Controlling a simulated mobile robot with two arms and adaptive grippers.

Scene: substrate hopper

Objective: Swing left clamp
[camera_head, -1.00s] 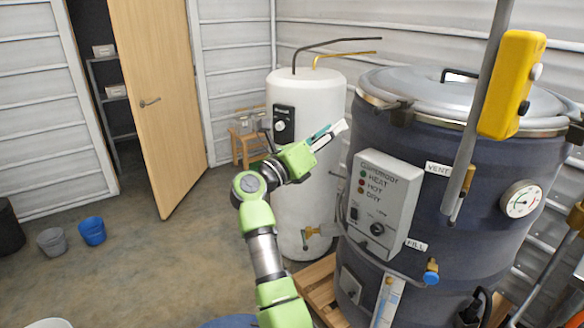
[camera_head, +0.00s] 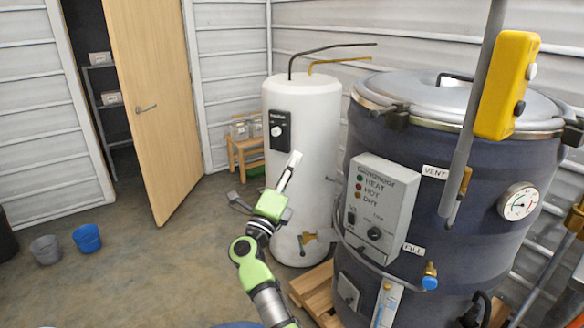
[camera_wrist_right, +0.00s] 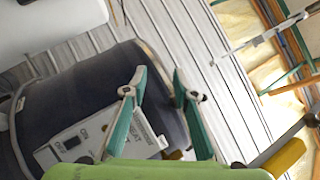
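The left clamp (camera_head: 396,116) is a dark bracket with a metal strip at the left front of the large steriliser's lid rim. The steriliser (camera_head: 462,165) is a dark drum with a grey metal lid (camera_head: 445,95). Its lid is down. My right gripper (camera_head: 291,165) points upward in front of the white tank, left of the steriliser and apart from the clamp. In the right wrist view my right gripper (camera_wrist_right: 160,90) shows two teal fingers spread with an empty gap. The clamp cannot be made out there. My left gripper is out of view.
A control box (camera_head: 380,208) juts from the steriliser's front. A grey pole (camera_head: 478,110) with a yellow pendant (camera_head: 507,85) stands before the lid. The white tank (camera_head: 305,130) stands behind my right gripper. Floor at left is mostly clear, with a blue bucket (camera_head: 87,238).

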